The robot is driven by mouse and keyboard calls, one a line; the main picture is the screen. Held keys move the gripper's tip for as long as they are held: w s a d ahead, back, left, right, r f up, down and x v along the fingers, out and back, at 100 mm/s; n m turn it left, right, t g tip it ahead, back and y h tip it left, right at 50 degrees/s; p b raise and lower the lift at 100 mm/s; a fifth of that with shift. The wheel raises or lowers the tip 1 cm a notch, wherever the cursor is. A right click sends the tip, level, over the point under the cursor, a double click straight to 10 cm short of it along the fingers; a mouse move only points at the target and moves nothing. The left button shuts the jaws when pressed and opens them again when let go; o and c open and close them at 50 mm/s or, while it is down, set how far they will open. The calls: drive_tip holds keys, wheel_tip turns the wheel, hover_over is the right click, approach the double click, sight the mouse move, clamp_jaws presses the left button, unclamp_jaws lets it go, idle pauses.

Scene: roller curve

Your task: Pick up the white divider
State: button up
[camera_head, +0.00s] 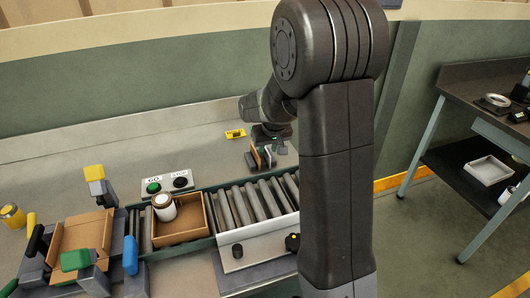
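My arm reaches over the back of the bench, and my gripper (270,133) is at its far end, small and dark. Just below it stands a small group of upright thin panels (260,156), grey, tan and pale. I cannot clearly pick out the white divider among them. The gripper seems to be right above or at these panels. Its fingers are too small and dark to show whether they are open or shut, or whether they touch a panel.
An open cardboard box (180,232) sits on the roller conveyor (252,204), with a white jar (164,207) at its left. A button panel (168,184) and yellow device (235,133) lie behind. A clamp fixture (82,240) stands left. A side table (480,90) is at right.

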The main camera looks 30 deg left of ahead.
sight(265, 153)
drive_tip(key=shift+x, duration=1.3)
drive_tip(key=shift+c, duration=0.4)
clamp_jaws()
drive_tip(key=shift+r, duration=0.1)
